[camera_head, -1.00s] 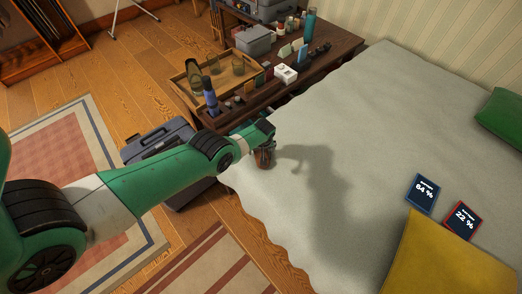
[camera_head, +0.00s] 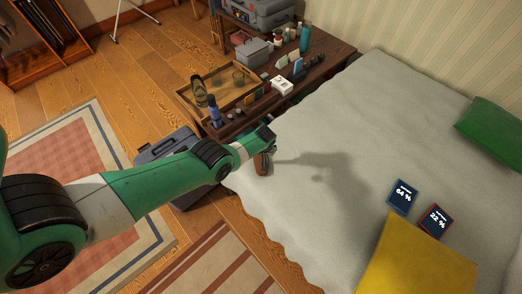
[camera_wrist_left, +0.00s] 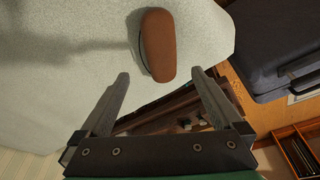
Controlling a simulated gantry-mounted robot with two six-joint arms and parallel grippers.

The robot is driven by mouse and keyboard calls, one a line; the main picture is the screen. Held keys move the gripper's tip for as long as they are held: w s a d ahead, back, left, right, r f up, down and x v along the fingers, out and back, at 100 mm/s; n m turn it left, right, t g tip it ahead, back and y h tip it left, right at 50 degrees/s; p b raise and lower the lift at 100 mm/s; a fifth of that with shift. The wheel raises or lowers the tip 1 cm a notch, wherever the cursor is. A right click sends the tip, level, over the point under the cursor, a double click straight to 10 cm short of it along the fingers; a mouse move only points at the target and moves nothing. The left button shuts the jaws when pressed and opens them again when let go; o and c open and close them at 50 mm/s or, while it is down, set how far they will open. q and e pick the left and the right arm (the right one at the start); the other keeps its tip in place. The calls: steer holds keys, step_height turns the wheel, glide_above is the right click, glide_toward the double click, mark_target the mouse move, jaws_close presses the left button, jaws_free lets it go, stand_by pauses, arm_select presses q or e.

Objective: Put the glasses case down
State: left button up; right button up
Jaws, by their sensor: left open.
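The brown, rounded glasses case (camera_wrist_left: 158,45) shows in the left wrist view on the pale grey bed cover, near the bed's edge. In the head view the case (camera_head: 262,164) is small and partly covered by my left gripper (camera_head: 268,146), which is just above it at the bed's corner. In the left wrist view my left gripper (camera_wrist_left: 160,76) is open, with nothing pressed between its fingers. The case's near end appears between the fingertips, with clear gaps on both sides. My right gripper is not in view.
The bed (camera_head: 330,225) carries a yellow pillow (camera_head: 415,258), a green pillow (camera_head: 490,130) and two dark cards (camera_head: 403,196). A dark wood table (camera_head: 330,52) with a tray (camera_head: 262,94) and bottles stands behind my arm. A grey suitcase (camera_head: 165,145) is on the floor.

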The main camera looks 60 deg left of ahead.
arm_select(q)
steer(key=shift+d+r, duration=0.1)
steer(key=shift+r, duration=0.15)
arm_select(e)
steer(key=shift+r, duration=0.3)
